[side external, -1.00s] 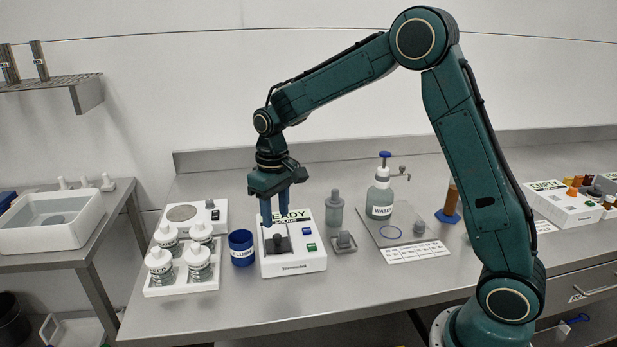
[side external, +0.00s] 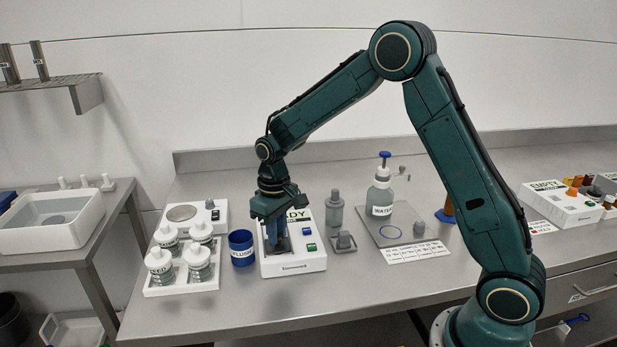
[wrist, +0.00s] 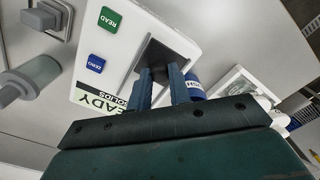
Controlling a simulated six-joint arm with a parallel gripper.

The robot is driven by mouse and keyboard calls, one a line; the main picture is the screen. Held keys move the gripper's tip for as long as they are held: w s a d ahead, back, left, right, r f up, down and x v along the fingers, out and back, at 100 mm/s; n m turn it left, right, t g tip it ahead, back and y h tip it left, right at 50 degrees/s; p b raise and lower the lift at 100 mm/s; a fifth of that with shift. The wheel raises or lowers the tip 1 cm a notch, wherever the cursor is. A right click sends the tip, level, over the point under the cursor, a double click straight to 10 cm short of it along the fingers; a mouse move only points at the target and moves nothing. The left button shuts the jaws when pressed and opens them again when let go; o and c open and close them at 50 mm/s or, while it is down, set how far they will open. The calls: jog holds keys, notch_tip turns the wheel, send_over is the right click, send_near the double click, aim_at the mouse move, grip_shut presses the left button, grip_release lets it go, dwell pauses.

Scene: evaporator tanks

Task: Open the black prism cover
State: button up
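The black prism cover (wrist: 157,53) is a small dark piece on the white refractometer-like instrument (side external: 293,266), which carries a READY display, a green button and a blue button. In the side view my gripper (side external: 276,243) points down at the cover and largely hides it. In the wrist view the two blue fingers (wrist: 162,72) are apart, with their tips at the cover's near edge. Whether they touch the cover I cannot tell. Nothing is seen lifted.
A blue FLUSH cup (side external: 241,248) stands close to the left of the instrument. A white tray (side external: 182,287) of several bottles is further left. A grey bottle (side external: 334,211) and small grey block (side external: 343,242) stand to the right. The front of the bench is clear.

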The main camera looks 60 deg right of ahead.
grip_shut()
jog(key=shift+w+d, duration=1.95)
jog(key=shift+w, duration=0.1)
jog(key=o, duration=0.7)
grip_release()
jog(key=shift+r, duration=0.15)
notch_tip(320, 180, up, 14)
jog(key=shift+f, duration=0.2)
